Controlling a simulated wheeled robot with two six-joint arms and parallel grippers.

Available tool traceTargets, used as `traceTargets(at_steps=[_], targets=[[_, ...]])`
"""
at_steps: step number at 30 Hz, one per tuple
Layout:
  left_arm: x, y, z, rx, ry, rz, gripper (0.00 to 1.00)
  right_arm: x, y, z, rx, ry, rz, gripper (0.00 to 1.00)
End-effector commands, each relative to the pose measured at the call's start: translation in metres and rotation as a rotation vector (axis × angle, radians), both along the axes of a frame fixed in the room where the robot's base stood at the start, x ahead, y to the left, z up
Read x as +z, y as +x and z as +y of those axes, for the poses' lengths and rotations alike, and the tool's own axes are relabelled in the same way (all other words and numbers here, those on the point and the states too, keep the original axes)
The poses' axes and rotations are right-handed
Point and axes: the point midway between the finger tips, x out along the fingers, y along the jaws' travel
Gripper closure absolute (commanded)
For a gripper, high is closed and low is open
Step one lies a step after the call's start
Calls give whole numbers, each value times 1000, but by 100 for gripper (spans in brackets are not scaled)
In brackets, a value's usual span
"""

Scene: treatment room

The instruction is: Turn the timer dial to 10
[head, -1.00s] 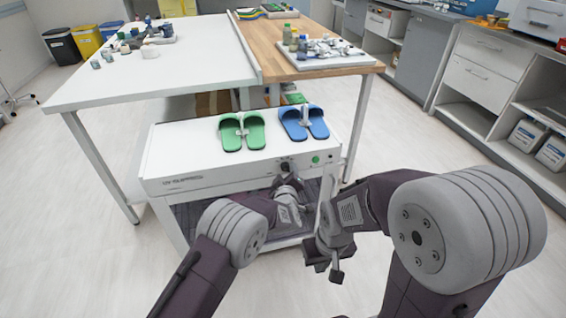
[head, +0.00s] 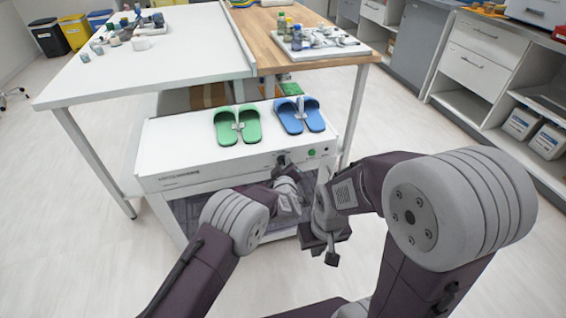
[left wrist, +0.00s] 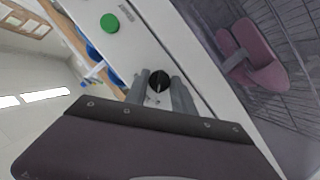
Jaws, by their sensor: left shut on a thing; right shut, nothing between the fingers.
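The timer dial (left wrist: 159,81) is a small black knob on the front panel of the white cabinet (head: 205,179). In the left wrist view it sits between the two grey fingertips of my left gripper (left wrist: 160,90), which is shut on it. In the head view my left gripper (head: 284,164) reaches the panel and mostly hides the dial. The scale marks around the dial are too small to read. My right gripper (head: 325,250) is shut and empty, in front of the cabinet and lower than the left one.
A green button (head: 311,152) is right of the dial; it also shows in the left wrist view (left wrist: 110,23). Green slippers (head: 237,126) and blue slippers (head: 299,116) lie on the cabinet top. Pink slippers (left wrist: 253,55) show behind the cabinet's see-through front. A table (head: 170,70) stands behind.

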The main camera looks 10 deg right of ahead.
Motion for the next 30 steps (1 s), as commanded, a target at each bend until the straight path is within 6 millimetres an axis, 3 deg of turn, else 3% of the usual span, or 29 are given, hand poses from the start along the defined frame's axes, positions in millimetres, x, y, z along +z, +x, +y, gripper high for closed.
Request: traceTargets(at_steps=[3,12,30], targets=[[7,0,-1,0,76,4,100,22,0,0,0,0,0,100],[5,0,-2,0,274,10,100,47,0,0,0,0,0,100],[2,1,-2,2,425,12,100,57,0,0,0,0,0,100]])
